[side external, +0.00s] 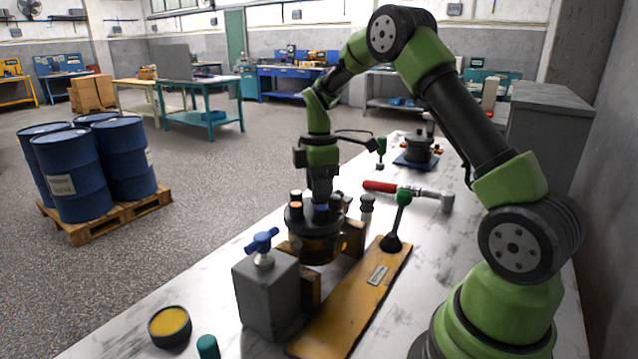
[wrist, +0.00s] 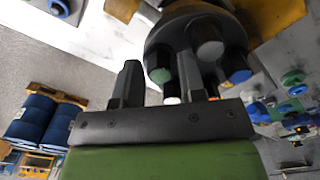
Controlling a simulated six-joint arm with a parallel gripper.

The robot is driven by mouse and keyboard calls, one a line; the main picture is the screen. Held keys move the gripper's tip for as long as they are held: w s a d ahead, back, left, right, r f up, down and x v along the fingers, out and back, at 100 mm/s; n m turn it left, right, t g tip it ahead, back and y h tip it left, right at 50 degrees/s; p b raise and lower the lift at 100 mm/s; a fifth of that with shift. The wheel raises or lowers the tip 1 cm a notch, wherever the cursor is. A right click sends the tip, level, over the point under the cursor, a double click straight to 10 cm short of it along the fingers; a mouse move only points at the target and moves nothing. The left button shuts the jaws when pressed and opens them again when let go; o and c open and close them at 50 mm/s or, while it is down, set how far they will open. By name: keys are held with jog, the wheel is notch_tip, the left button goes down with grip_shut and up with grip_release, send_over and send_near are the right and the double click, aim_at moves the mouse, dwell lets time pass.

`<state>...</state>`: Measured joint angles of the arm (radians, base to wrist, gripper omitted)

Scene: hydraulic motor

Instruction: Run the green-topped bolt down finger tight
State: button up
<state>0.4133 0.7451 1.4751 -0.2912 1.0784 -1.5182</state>
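The motor (side external: 312,243) stands upright in the clamp fixture, with several bolts in its top, some with orange and blue heads. The dark round motor body also shows in the wrist view (wrist: 190,28). The green-topped bolt (wrist: 160,75) shows in the wrist view, between my two fingers in the picture; in the side view it is hidden. My gripper (side external: 321,197) points down over the motor top. In the wrist view my gripper (wrist: 158,65) has its fingers apart, with visible gaps beside the green top. I cannot tell how far the fingertips are from the bolt.
A grey clamp block (side external: 268,295) with a blue handle (side external: 262,241) stands front left of the motor. A yellow plate (side external: 350,318) carries a green-topped lever (side external: 403,197). A red-handled wrench (side external: 410,190) lies behind. A yellow-filled tin (side external: 170,326) sits at the front left.

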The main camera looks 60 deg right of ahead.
jog(key=shift+f, duration=0.2)
jog(key=shift+r, duration=0.2)
dwell(0.3)
jog(key=c, duration=0.5)
jog(key=shift+m, duration=2)
jog(key=shift+c, duration=0.2)
jog(key=o, duration=0.5)
jog(key=shift+o, duration=0.2)
jog(key=shift+r, duration=0.1)
